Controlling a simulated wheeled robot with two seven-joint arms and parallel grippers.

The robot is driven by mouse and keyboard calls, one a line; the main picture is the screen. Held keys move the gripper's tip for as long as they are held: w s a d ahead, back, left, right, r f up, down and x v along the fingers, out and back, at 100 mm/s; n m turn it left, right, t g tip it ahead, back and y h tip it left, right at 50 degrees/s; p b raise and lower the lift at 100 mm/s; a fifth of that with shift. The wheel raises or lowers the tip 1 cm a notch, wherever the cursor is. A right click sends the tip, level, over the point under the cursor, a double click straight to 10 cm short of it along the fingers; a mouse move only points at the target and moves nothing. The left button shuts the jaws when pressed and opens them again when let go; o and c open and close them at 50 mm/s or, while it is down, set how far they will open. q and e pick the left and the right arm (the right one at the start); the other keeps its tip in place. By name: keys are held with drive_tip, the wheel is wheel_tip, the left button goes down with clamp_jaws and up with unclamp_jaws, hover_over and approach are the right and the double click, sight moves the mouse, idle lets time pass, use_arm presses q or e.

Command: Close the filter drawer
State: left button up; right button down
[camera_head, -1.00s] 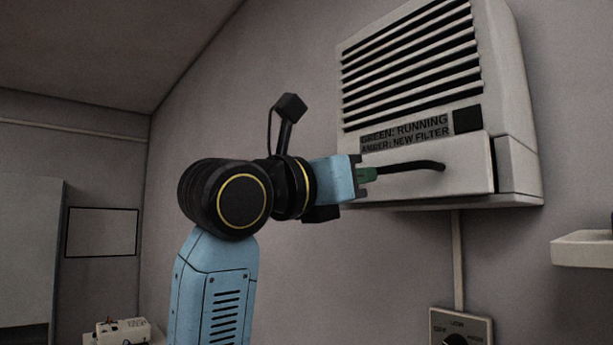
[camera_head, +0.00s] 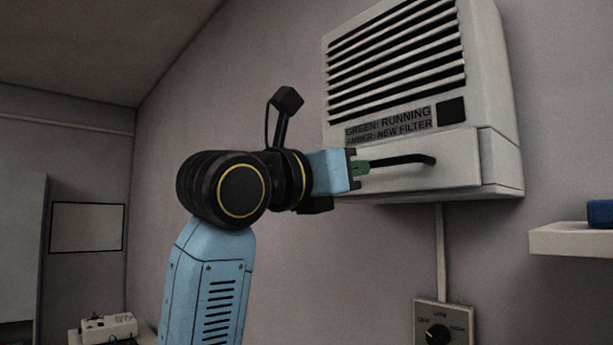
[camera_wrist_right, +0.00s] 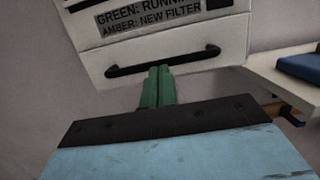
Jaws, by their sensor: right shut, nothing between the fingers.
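The filter drawer (camera_head: 455,166) is the pale front panel at the bottom of the wall unit (camera_head: 512,110). In the head view its right edge meets the housing with only a thin seam showing. A black bar handle (camera_head: 405,160) crosses it; the handle also shows in the right wrist view (camera_wrist_right: 190,60). My left gripper is out of view.
A label and a dark square indicator (camera_head: 451,112) sit above the drawer, under the louvres. A dial box (camera_head: 445,322) is on the wall below. A shelf (camera_head: 575,240) with a blue object (camera_head: 601,213) is at right.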

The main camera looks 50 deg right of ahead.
drive_tip(key=b+v, duration=0.2)
drive_tip(key=v, duration=1.1)
drive_tip(key=shift+a, duration=0.1)
